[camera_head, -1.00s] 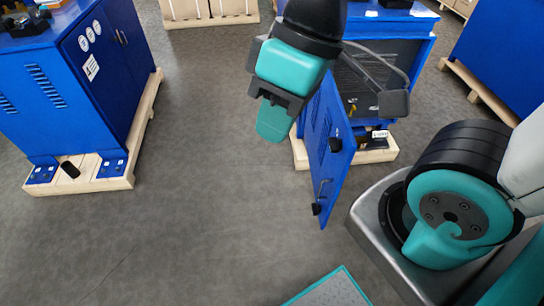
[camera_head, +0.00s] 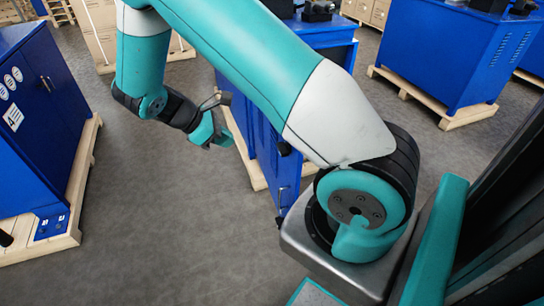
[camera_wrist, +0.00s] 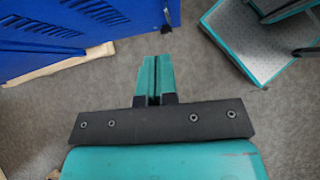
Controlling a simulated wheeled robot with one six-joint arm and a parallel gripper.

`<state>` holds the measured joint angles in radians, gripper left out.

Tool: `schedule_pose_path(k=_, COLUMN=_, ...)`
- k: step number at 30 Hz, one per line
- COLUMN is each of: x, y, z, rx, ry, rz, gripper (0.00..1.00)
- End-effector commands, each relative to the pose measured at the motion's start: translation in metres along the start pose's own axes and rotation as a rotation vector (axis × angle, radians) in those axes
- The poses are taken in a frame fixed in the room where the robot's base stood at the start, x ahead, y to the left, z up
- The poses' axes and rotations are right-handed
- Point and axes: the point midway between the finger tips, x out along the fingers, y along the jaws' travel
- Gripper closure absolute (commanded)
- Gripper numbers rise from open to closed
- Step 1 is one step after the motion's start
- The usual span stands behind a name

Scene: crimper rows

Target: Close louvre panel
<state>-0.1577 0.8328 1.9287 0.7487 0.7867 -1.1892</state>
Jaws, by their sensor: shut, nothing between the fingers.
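The louvre panel (camera_head: 268,150) is a blue door standing swung out from the front of a blue cabinet (camera_head: 325,35). My upper arm hides part of both. Black fittings show along the panel's free edge in the head view. My gripper (camera_head: 222,140) is just left of the panel, low over the floor. In the wrist view the fingers of my gripper (camera_wrist: 155,78) are together and empty. A blue louvred surface (camera_wrist: 60,35), apparently the panel's outer face, lies beyond the fingertips at upper left. I see no clear contact.
Another blue cabinet (camera_head: 35,120) stands on a wooden pallet at the left. A further blue cabinet (camera_head: 455,60) stands on a pallet at the back right. Grey floor (camera_head: 165,220) is open between the left cabinet and the panel. Stacked cartons (camera_head: 110,30) stand behind.

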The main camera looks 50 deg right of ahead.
Motion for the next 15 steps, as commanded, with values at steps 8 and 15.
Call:
schedule_pose_path(k=8, x=0.034, y=0.008, z=-0.001, rx=-0.04, ry=-0.095, rz=-0.008, gripper=1.0)
schedule_pose_path(k=15, x=0.079, y=0.006, z=0.004, rx=-0.04, ry=-0.094, rz=-0.012, gripper=1.0)
